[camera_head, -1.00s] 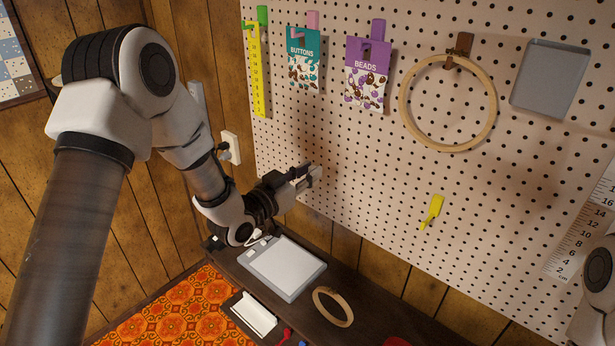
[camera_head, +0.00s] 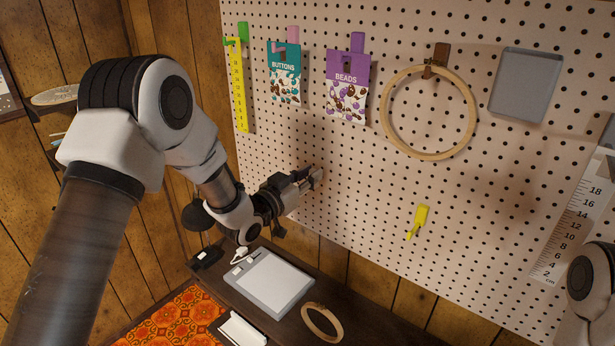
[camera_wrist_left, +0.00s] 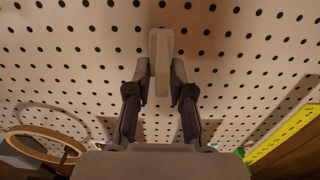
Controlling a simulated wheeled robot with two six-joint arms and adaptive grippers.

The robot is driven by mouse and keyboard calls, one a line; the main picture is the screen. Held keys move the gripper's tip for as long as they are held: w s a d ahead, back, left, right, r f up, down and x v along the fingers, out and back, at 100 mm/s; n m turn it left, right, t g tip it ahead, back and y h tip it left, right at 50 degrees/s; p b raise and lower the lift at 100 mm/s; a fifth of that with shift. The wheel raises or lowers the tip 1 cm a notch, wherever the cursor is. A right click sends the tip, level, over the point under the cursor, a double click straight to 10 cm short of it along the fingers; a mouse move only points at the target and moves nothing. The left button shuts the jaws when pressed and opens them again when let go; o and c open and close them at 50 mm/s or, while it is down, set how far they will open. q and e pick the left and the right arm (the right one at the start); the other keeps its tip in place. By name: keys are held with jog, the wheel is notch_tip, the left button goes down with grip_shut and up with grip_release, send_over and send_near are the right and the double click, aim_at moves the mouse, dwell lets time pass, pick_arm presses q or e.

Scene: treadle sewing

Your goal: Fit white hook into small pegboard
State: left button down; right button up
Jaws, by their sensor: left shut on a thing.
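The white hook (camera_wrist_left: 161,48) is a pale, upright bar in the left wrist view. My left gripper (camera_wrist_left: 162,82) is shut on its lower part, with one finger on each side. In the head view my left gripper (camera_head: 314,178) is at the lower left part of the cream pegboard (camera_head: 330,225), close to its face. The hook is too small there to make out clearly. In the wrist view the hook stands in front of rows of holes; I cannot tell whether it touches the board. My right gripper is out of view.
A yellow hook (camera_head: 419,217) is on the board to the right, with bare board between. Below, a grey tray (camera_head: 268,283) and another hoop (camera_head: 322,323) lie on the dark tabletop.

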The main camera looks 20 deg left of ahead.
pick_arm(q)
jog(key=shift+b, duration=0.4)
dwell(1.0)
jog(key=shift+b+x, duration=0.35)
jog(key=shift+x, duration=0.8)
dwell(0.4)
jog(key=c, duration=1)
grip_release()
jog(key=shift+w, duration=0.1)
jog(key=shift+o, duration=0.2)
jog(key=v, duration=1.2)
jog(key=shift+d, duration=0.1)
